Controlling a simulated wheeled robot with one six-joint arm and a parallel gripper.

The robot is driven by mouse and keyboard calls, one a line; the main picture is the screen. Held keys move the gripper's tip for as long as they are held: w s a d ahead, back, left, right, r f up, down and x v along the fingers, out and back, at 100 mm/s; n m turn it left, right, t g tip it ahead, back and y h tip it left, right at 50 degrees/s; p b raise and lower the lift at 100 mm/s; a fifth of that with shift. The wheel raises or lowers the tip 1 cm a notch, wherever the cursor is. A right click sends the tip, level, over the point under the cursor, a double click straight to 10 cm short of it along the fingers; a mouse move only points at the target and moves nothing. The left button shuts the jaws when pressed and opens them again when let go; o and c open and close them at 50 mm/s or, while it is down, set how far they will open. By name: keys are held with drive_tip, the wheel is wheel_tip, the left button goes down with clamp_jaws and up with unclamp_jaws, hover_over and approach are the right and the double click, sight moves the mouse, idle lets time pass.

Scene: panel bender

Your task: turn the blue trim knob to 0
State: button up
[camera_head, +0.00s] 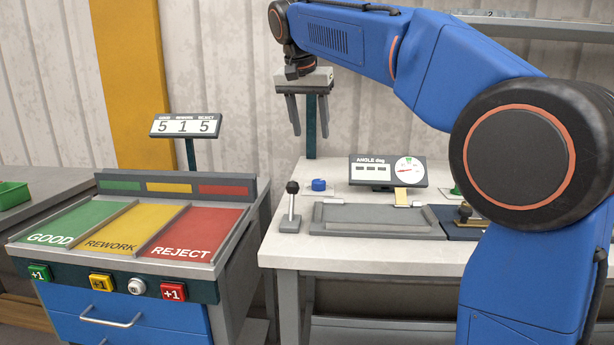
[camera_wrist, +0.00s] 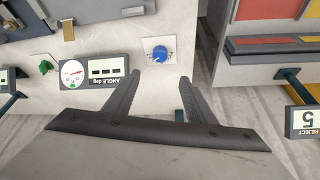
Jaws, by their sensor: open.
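The blue trim knob (camera_head: 319,184) sits at the back left of the white bench, left of the angle display. In the wrist view the knob (camera_wrist: 160,55) stands on a small pale plate; its markings are too small to read. My gripper (camera_head: 311,136) is open and empty, fingers pointing down, above the back of the bench and clear of the knob. In the wrist view my two fingers (camera_wrist: 160,76) are spread apart, with the knob just beyond their tips, roughly centred between them.
The angle display (camera_head: 388,171) with its dial stands right of the knob. A black-topped lever (camera_head: 291,206) stands left in front of it. A dark post (camera_head: 311,125) rises behind my gripper. The sorting cabinet (camera_head: 130,280) is further left.

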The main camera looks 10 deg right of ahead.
sight(319, 181)
drive_tip(key=x, duration=1.7)
drive_tip(key=shift+w, duration=0.1)
drive_tip(key=c, duration=1)
drive_tip(key=shift+c, duration=0.2)
drive_tip(key=shift+d+n, duration=0.1)
drive_tip(key=shift+n, duration=0.2)
drive_tip(key=n+y, duration=0.1)
drive_tip(key=n, duration=0.1)
drive_tip(key=n+t+y, duration=0.1)
drive_tip(key=n, duration=0.2)
drive_tip(key=shift+d, duration=0.15)
drive_tip(key=n+y, duration=0.1)
drive_tip(key=n, duration=0.2)
drive_tip(key=n+y, duration=0.1)
drive_tip(key=n, duration=0.2)
drive_tip(key=shift+d+g, duration=0.15)
drive_tip(key=shift+g, duration=0.15)
